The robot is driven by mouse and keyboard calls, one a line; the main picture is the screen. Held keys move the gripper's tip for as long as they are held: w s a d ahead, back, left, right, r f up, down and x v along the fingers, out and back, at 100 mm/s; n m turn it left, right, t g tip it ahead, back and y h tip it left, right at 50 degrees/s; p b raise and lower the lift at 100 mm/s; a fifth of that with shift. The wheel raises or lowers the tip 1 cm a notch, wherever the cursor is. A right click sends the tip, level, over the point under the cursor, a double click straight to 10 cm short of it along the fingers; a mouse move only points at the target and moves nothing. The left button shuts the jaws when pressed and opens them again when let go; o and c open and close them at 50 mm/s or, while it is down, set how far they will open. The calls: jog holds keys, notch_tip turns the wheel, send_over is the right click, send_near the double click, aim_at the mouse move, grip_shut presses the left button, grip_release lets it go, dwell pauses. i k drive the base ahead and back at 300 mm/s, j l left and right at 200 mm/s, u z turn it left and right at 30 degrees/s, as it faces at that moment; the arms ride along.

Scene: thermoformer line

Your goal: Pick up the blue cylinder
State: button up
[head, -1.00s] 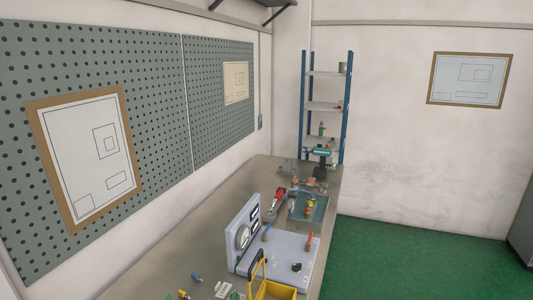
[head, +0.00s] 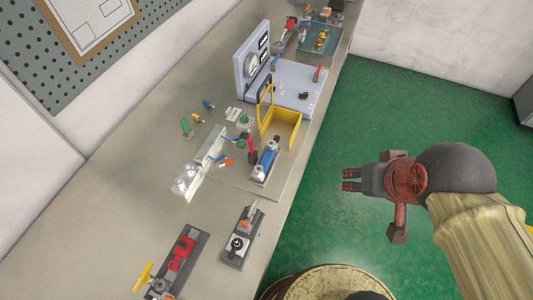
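The blue cylinder (head: 267,158) shows in the head view, near the front edge of the workbench. It has pale, metallic-looking ends and lies on or against a small grey fixture; the exact contact is too small to tell. My gripper (head: 348,180) is over the green floor, to the right of the bench and well apart from the cylinder. Its two short dark fingers point left with a gap between them, and nothing is held.
A yellow bin (head: 285,132) stands just behind the cylinder. A white machine (head: 286,94) is farther back. A grey clamp fixture (head: 241,237) and a red-and-yellow tool (head: 180,254) are nearer. Bare bench (head: 110,205) lies to the left.

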aim_at(259, 174)
jog(key=i+u, duration=0.2)
jog(key=u, duration=0.2)
jog(key=i+l+u, duration=0.15)
jog(key=u, duration=0.2)
jog(key=i+l+u, duration=0.15)
jog(key=u, duration=0.25)
